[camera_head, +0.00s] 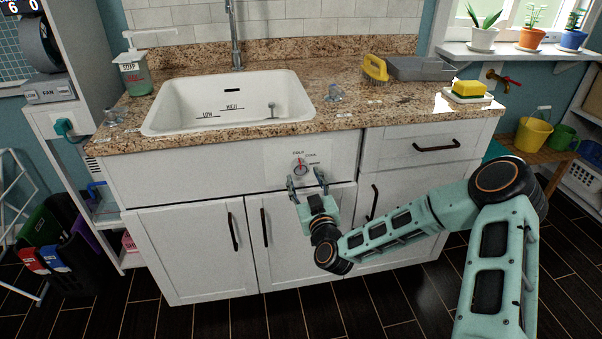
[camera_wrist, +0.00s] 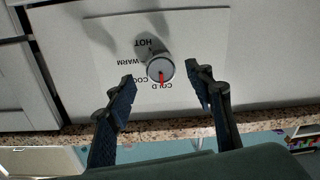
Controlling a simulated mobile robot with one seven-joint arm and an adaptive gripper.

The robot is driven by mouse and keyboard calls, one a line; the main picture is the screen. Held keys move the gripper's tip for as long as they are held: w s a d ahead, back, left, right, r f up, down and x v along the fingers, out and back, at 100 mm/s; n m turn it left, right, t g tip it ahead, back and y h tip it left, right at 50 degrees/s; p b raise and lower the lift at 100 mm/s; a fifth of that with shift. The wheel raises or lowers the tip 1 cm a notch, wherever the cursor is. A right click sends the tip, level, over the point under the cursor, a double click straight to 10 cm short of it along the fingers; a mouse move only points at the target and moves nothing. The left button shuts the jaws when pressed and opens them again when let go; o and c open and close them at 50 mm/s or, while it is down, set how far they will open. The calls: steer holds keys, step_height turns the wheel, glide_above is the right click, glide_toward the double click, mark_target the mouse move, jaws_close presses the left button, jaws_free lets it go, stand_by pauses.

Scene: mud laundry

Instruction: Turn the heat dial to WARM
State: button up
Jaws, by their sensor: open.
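The heat dial (camera_head: 300,170) is a small round grey knob on a white plate on the sink cabinet's front. In the wrist view the dial (camera_wrist: 160,66) appears upside down, with its red mark pointing at COLD. The labels COOL, WARM and HOT run around its left side in that view. My gripper (camera_head: 306,180) is open and empty in front of the plate, just below the dial. In the wrist view its two dark fingers (camera_wrist: 161,75) stand on either side of the dial, with a gap on each side.
A white sink (camera_head: 228,103) is set in the granite counter (camera_head: 350,118) above the dial. Cabinet doors (camera_head: 195,245) with dark handles are below, and a drawer (camera_head: 420,147) is to the right. The cabinet face around the dial is clear.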

mark_target(301, 170)
steer(key=shift+x, duration=2.05)
steer(key=shift+c, duration=0.3)
steer(key=c, duration=1.1)
